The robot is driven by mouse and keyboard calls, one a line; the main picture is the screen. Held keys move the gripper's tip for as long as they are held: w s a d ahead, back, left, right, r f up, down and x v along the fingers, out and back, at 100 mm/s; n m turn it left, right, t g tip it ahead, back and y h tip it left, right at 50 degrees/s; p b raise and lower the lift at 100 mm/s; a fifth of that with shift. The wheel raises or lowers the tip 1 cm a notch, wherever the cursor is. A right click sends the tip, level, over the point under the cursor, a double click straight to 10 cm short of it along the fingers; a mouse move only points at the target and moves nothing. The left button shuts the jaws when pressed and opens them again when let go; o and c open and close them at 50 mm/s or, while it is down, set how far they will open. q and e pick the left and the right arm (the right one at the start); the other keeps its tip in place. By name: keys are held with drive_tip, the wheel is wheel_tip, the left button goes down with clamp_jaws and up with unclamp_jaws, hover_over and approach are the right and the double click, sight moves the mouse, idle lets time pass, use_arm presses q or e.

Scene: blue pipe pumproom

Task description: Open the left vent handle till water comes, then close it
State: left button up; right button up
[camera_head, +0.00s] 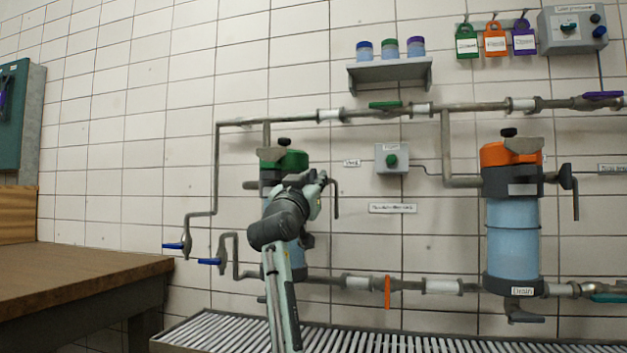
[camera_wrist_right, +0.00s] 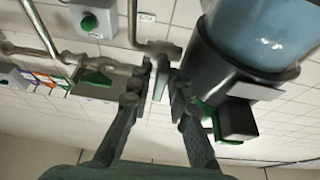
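The left filter housing (camera_head: 283,160) has a green top and a pale blue bowl, partly hidden behind my right arm. Its bent vent outlet pipe (camera_head: 336,200) hangs on its right side, and no water shows below it. My right gripper (camera_head: 318,183) is at the vent, right of the housing's head. In the wrist view, my right gripper (camera_wrist_right: 163,80) has its fingers apart, one on each side of a flat grey piece (camera_wrist_right: 160,78) that looks like the vent handle. Narrow gaps seem to show beside the piece; firm contact is not clear. My left gripper is not in view.
The right filter housing (camera_head: 512,160) with an orange top stands apart. A grey box with a green button (camera_head: 392,158) is on the wall right of my gripper. Pipes with blue-handled valves (camera_head: 210,262) are at lower left, a wooden bench (camera_head: 70,275) at left, a floor grating (camera_head: 205,335) below.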

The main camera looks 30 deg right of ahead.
drive_tip(key=v, duration=1.2)
drive_tip(key=shift+a+f, duration=0.1)
